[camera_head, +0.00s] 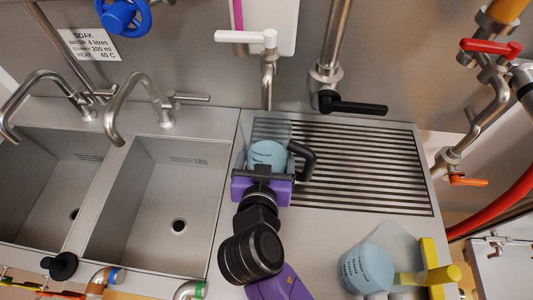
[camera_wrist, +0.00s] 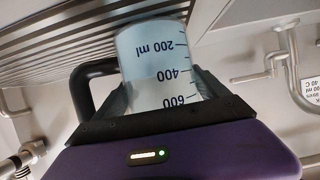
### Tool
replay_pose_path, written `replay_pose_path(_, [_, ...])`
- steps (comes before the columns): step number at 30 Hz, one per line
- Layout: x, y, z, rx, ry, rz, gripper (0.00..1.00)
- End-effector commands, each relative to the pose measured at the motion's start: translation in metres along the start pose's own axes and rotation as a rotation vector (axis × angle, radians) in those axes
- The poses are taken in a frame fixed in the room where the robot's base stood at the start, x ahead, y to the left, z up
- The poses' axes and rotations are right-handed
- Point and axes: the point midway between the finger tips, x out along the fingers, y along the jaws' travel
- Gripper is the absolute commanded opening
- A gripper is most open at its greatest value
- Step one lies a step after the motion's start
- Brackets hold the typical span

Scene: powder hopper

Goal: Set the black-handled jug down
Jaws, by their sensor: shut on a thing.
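The black-handled jug (camera_head: 267,154) is clear, with a pale blue area and dark volume marks. My gripper (camera_head: 263,180) is shut on it from the front, at the left end of the slatted drainer (camera_head: 360,165). Its black handle (camera_head: 303,161) points right. In the wrist view the jug (camera_wrist: 160,60) sits between the dark fingers (camera_wrist: 165,105), with the 200, 400 and 600 ml marks showing upside down and the handle (camera_wrist: 84,90) at left. The slats (camera_wrist: 75,30) show close to its base. I cannot tell whether the base touches them.
A white-levered tap (camera_head: 268,75) is just behind the jug. A black-levered tap (camera_head: 330,98) hangs over the drainer's back. A yellow-handled jug (camera_head: 375,262) stands at front right. Two sinks (camera_head: 160,190) lie left. Most of the drainer is clear.

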Motion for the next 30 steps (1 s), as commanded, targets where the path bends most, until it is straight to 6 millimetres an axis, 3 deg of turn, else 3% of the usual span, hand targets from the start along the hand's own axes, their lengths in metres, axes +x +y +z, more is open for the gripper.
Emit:
replay_pose_path(5, [0.001,0.0,0.002,0.0,0.003,-0.001,0.11])
replay_pose_path(6, [0.001,0.0,0.004,0.0,0.0,0.0,0.86])
replay_pose_path(8, [0.001,0.0,0.003,0.0,0.0,0.0,0.98])
replay_pose_path(20, [-0.005,-0.001,0.0,0.0,0.001,-0.002,1.0])
replay_pose_path(30, [-0.07,-0.001,0.001,0.0,0.002,-0.004,1.0])
